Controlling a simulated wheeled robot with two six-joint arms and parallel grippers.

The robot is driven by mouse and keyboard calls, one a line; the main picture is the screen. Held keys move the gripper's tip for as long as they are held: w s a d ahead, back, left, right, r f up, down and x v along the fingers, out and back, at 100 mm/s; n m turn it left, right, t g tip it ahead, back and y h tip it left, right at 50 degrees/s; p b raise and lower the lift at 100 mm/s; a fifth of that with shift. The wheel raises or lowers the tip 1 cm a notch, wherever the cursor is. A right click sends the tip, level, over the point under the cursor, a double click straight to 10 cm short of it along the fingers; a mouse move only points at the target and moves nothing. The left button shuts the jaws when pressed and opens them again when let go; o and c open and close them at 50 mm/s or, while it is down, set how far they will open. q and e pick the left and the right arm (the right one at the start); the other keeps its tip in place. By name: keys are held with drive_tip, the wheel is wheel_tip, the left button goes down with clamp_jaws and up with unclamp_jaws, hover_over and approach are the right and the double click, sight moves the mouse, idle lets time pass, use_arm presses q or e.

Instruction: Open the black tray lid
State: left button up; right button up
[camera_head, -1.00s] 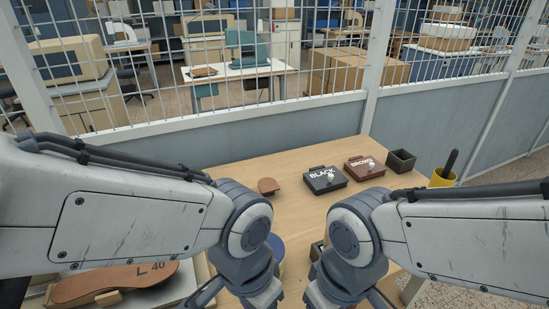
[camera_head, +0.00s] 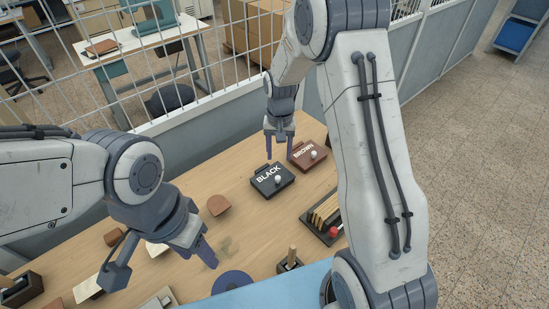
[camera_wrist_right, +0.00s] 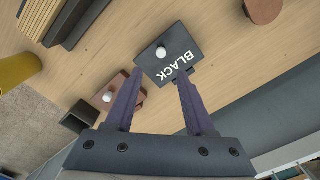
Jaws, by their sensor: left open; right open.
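The black tray (camera_head: 272,181) lies on the wooden table with its lid shut, white "BLACK" lettering and a white knob (camera_head: 278,181) on top. It also shows in the right wrist view (camera_wrist_right: 176,69), ahead of the fingers. My right gripper (camera_head: 279,158) is open and empty, above and just behind the black tray and near the brown tray (camera_head: 309,156). Its two purple fingers show in the right wrist view (camera_wrist_right: 157,95), apart from the tray. My left gripper (camera_head: 165,268) is open and empty over the left part of the table.
A brown piece (camera_head: 218,205) lies left of the black tray. A dark rack with wooden slats (camera_head: 326,216) stands to its right. A blue disc (camera_head: 232,283) lies at the front. A grey wall with wire mesh (camera_head: 180,125) borders the back.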

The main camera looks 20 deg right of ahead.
sight(278, 177)
wheel_tip(278, 177, down, 9)
drive_tip(key=p, duration=0.3)
drive_tip(key=shift+w+a, duration=0.1)
drive_tip(key=shift+a, duration=0.05)
drive_tip(key=shift+f, duration=0.65)
clamp_jaws()
idle(0.8)
